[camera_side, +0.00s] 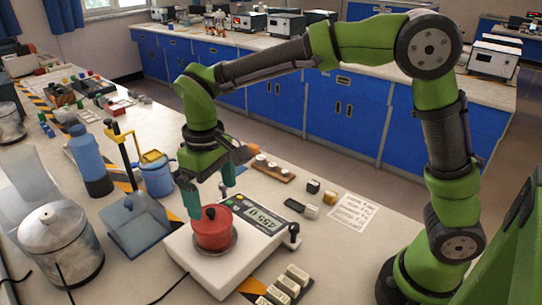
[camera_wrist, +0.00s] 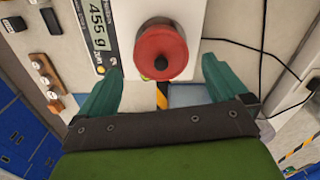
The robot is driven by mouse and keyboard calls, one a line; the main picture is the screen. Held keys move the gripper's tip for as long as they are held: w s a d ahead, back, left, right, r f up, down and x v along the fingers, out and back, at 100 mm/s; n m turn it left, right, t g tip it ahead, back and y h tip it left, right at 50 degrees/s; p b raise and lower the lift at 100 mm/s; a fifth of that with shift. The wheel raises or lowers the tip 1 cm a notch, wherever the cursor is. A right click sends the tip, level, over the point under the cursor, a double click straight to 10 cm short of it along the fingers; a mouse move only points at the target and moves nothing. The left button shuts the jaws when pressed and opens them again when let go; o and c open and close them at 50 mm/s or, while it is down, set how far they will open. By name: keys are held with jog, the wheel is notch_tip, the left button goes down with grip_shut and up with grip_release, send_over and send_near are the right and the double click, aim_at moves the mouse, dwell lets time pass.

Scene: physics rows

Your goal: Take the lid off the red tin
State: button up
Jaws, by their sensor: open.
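The red tin (camera_side: 213,232) stands upright on the round pan of a white digital scale (camera_side: 213,268). Its red lid (camera_side: 211,213) is on top, with a dark round knob in the middle. In the wrist view the lid (camera_wrist: 160,43) is seen from above, knob near its lower middle, and hides most of the tin. My gripper (camera_side: 209,200) is open and empty above and around the lid's far side in the side view. In the wrist view its two teal fingers (camera_wrist: 160,68) are spread wide on either side of the lid's lower edge, with visible gaps.
The scale's display (camera_side: 257,220) reads about 455 g. Small blocks (camera_side: 288,285) lie in front. A paper sheet (camera_side: 354,212) lies right.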

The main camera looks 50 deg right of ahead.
aim_at(213, 211)
jog(key=shift+w+f, duration=0.2)
jog(key=shift+f, duration=1.3)
jog(key=shift+w+f, duration=0.2)
jog(key=shift+f, duration=1.3)
jog(key=c, duration=0.7)
jog(key=shift+o, duration=0.2)
jog(key=shift+r, duration=0.15)
notch_tip(213, 211, up, 4)
jog(key=shift+f, duration=0.2)
jog(key=s+d+r, duration=0.1)
jog(key=s+d, duration=0.2)
jog(key=s, duration=0.4)
jog(key=s+d, duration=0.4)
jog(key=s, duration=0.3)
jog(key=w+d+f, duration=0.4)
jog(key=w+d, duration=0.5)
jog(key=w, duration=0.1)
jog(key=w+d+f, duration=0.3)
jog(key=w+d, duration=0.6)
jog(key=w, duration=0.1)
jog(key=f, duration=1)
jog(key=shift+s, duration=0.25)
